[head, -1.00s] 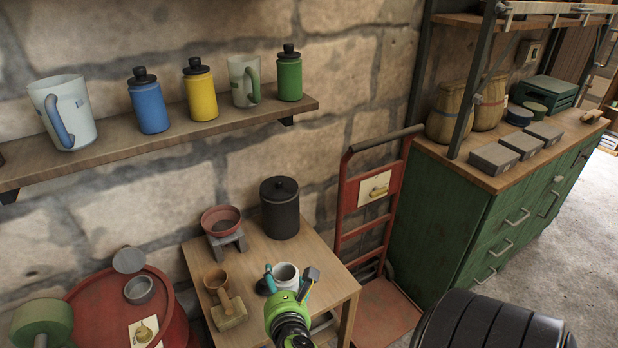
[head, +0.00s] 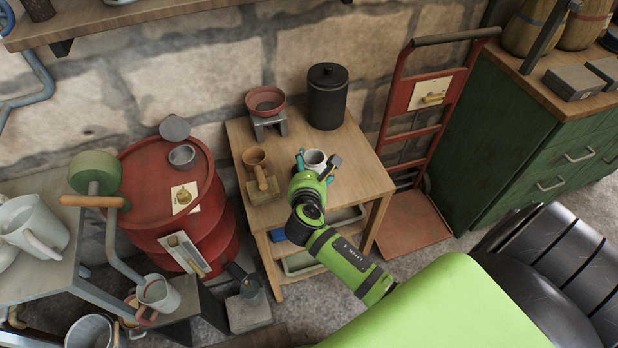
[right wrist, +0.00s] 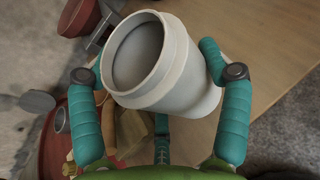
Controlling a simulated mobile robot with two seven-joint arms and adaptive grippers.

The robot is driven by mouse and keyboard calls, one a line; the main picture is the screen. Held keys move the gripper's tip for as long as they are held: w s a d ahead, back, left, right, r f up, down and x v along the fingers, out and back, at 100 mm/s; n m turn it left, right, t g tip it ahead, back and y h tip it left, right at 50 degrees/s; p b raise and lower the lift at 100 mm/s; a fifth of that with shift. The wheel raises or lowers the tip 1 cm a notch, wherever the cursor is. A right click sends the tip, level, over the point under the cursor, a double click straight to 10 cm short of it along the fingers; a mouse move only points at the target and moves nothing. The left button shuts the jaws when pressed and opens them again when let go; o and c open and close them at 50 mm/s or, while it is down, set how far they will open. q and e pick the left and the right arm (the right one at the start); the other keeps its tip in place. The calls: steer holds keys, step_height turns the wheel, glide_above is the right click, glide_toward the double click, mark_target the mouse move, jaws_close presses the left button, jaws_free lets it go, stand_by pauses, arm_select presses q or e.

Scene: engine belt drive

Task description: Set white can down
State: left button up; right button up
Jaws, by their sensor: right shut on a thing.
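The white can (head: 315,159) is at my right gripper (head: 318,164), over the right part of the small wooden table (head: 358,180). In the right wrist view the can (right wrist: 180,85) is open-mouthed and sits between the teal fingers of my right gripper (right wrist: 153,55), which is shut on it. The table top (right wrist: 262,40) shows behind the can. I cannot tell whether the can's base touches the wood. My left gripper is not in view.
A black lidded canister (head: 327,98), a red bowl on a grey stand (head: 266,101) and a brown cup (head: 255,158) with a wooden block (head: 263,187) stand on the table. A red drum (head: 165,195) is left of it, a red hand truck (head: 415,130) right.

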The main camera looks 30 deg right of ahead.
steer(key=shift+w+f+b, duration=0.2)
steer(key=shift+f+b, duration=0.15)
steer(key=shift+f, duration=1.75)
steer(key=shift+f, duration=0.15)
steer(key=o, duration=1.7)
steer(key=shift+c, duration=0.2)
steer(key=shift+r, duration=0.2)
steer(key=v, duration=1.2)
